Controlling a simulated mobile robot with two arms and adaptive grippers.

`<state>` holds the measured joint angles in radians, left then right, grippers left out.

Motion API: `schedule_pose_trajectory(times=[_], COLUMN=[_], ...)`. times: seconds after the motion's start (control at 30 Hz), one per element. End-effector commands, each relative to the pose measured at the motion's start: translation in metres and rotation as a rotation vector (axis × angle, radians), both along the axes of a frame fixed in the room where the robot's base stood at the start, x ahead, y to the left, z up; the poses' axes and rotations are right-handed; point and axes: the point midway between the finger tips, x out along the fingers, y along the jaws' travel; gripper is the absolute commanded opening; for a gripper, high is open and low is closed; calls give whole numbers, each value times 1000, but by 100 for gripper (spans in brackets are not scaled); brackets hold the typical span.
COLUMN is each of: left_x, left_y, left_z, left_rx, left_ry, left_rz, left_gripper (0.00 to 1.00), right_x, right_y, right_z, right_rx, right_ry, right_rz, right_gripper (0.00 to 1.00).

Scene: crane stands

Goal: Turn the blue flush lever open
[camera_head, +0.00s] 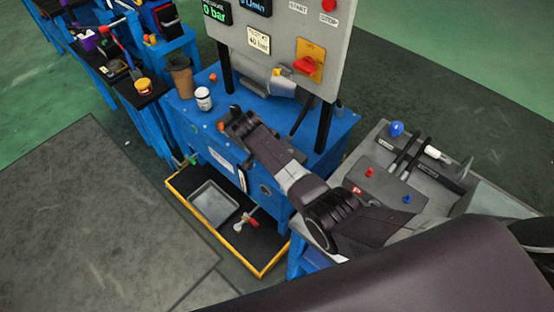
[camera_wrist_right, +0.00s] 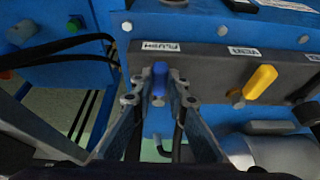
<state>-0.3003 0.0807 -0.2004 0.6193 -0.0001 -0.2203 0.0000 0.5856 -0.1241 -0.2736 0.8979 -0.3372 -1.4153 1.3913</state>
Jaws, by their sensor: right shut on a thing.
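The blue flush lever (camera_wrist_right: 160,76) shows in the right wrist view, just below a label that appears upside down, on a dark strip along the blue stand (camera_wrist_right: 190,20). My right gripper (camera_wrist_right: 160,92) is shut on this lever, one finger on each side. In the head view my right arm reaches from the lower right to the stand's top edge, and its gripper (camera_head: 238,124) hides the lever there. My left gripper is in neither view.
A yellow lever (camera_wrist_right: 260,82) sits right of the blue one in the wrist view. A yellow-edged tray (camera_head: 262,268) lies below.

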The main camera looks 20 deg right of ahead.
Motion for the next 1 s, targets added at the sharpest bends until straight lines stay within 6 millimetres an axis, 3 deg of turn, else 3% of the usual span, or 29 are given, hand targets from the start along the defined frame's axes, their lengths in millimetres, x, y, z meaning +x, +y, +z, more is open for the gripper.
schedule_pose_trajectory(times=[0.03, 0.07, 0.23, 0.63, 0.77, 1.0], left_x=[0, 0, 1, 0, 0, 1], left_y=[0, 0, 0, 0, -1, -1], left_z=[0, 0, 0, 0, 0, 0], left_rx=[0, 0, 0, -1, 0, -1], left_ry=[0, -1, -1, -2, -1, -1], left_rz=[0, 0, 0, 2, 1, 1], left_gripper=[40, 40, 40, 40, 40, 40], right_x=[1, 1, 1, 0, -3, -12], right_y=[-1, -1, -1, 3, 10, 26], right_z=[1, 1, 1, 8, 24, 70], right_rx=[1, 1, 0, 2, 3, 5], right_ry=[-3, -3, -3, -5, -5, -7], right_rz=[-3, -3, -1, 1, 1, 0], right_gripper=[0, 15, 32, 32, 32, 32])
